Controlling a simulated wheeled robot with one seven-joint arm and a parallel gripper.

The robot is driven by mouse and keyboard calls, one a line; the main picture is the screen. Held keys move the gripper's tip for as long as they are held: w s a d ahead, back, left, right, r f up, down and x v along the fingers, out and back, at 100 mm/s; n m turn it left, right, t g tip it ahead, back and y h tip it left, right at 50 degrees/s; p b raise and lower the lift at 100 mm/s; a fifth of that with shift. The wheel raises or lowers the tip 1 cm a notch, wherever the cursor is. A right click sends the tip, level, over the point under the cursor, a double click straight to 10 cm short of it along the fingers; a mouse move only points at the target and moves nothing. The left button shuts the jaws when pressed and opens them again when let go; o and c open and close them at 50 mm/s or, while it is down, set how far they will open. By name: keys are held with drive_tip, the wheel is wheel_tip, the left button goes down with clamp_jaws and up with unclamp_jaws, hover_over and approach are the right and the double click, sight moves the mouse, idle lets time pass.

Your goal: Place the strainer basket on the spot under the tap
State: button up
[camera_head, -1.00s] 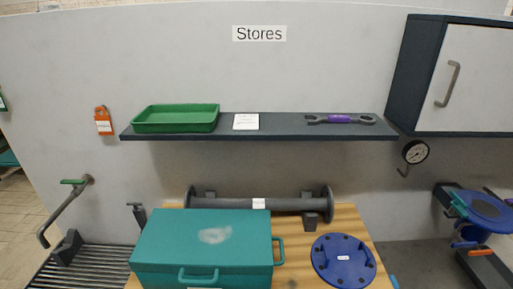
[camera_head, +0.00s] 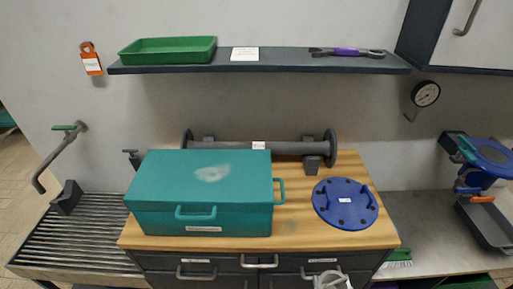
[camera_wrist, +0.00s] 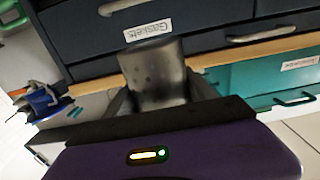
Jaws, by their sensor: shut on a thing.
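The strainer basket (camera_wrist: 155,72), a grey metal cylinder with small dark holes, is between the fingers of my gripper (camera_wrist: 160,95) in the wrist view. The fingers are shut on its sides, in front of dark drawer fronts. The tap (camera_head: 62,150), a grey bent pipe with a green lever, is on the wall at the far left in the head view. Its spout points down over a slatted metal drainboard (camera_head: 85,230). No separate marked spot is distinguishable under it. The basket is not visible in the head view; a pale part of my arm shows at the bottom edge.
A teal toolbox (camera_head: 200,215) and a blue round flange (camera_head: 345,205) are on the wooden worktop (camera_head: 300,238), with a grey pipe (camera_head: 230,148) behind. A shelf (camera_head: 270,68) holds a green tray (camera_head: 167,50) and a wrench. A blue pump-like device (camera_head: 480,175) stands at right.

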sight(337, 272)
drive_tip(key=shift+m+h, duration=0.3)
drive_tip(key=shift+h, duration=0.2)
drive_tip(key=w+r, duration=0.1)
drive_tip(key=w+d+r+p, duration=0.1)
drive_tip(key=r, duration=0.1)
drive_tip(key=w+r, duration=0.1)
drive_tip(key=shift+d+r, duration=0.3)
drive_tip(key=w+a+r+y+p, duration=0.1)
drive_tip(key=w+a+r+p, duration=0.1)
drive_tip(key=w+r, duration=0.55)
drive_tip(key=w+a+r+n+p, duration=0.15)
drive_tip(key=w+r, duration=0.25)
drive_tip(key=r, duration=0.6)
drive_tip(key=w+a+r+y+p, duration=0.1)
drive_tip(key=w+r+p, duration=0.1)
drive_tip(key=w+r, duration=0.55)
drive_tip(key=shift+s+a+f+b, duration=0.25)
drive_tip(key=shift+f+b, duration=0.6)
drive_tip(key=shift+f, duration=2.6)
drive_tip(key=shift+s+a+f+b, duration=0.3)
drive_tip(key=shift+f+b, duration=0.5)
drive_tip(key=shift+f, duration=2.7)
drive_tip(key=shift+s+a+f+b, duration=0.1)
drive_tip(key=shift+s+f+b, duration=0.55)
drive_tip(key=shift+f, duration=2.8)
drive_tip(key=shift+w, duration=0.25)
